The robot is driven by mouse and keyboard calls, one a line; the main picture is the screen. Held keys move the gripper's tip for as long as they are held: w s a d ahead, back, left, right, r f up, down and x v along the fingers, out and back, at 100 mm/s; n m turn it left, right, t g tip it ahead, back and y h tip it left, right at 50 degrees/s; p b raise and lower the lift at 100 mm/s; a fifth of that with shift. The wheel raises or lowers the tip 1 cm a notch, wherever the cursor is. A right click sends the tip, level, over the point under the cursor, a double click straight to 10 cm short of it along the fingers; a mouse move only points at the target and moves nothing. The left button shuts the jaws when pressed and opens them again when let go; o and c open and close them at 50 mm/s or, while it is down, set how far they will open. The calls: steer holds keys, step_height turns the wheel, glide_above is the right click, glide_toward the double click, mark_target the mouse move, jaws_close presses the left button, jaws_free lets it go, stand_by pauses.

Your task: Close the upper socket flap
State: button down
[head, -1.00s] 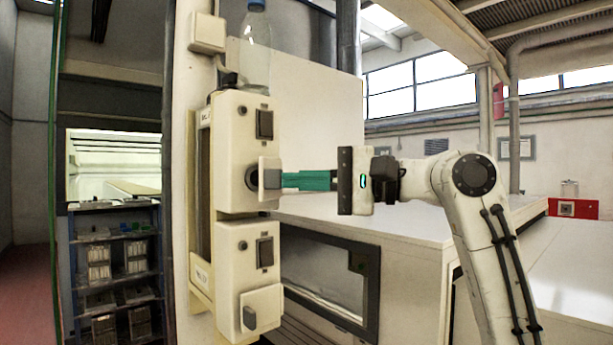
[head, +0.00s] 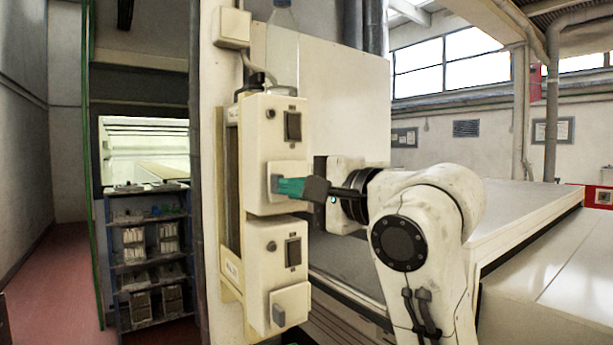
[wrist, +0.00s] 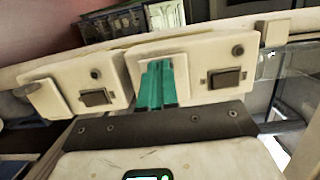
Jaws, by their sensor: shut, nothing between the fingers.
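The upper socket box (head: 258,190) is cream, with a dark switch, and is mounted on a narrow post. Its small pale flap (head: 291,170) appears to lie flat or nearly flat over the socket, like the flap on the lower box. My gripper (head: 289,187) is shut and empty, its teal fingertips at the flap's front and seemingly touching it. They hide part of the flap. In the wrist view, the teal fingers (wrist: 160,88) lie across the upper flap (wrist: 147,68). Any small gap behind the flap cannot be seen.
The lower socket box (head: 258,268) has its flap (head: 292,303) flat against it. A clear bottle (head: 282,50) stands above the upper box. A large cream housing (head: 340,85) is behind my gripper. A shelf rack (head: 150,265) stands left, with open red floor (head: 60,265) beyond.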

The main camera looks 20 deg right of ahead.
steer(key=shift+w+a+p, duration=0.2)
steer(key=shift+a+p, duration=0.1)
steer(key=shift+a, duration=0.05)
stand_by(0.4)
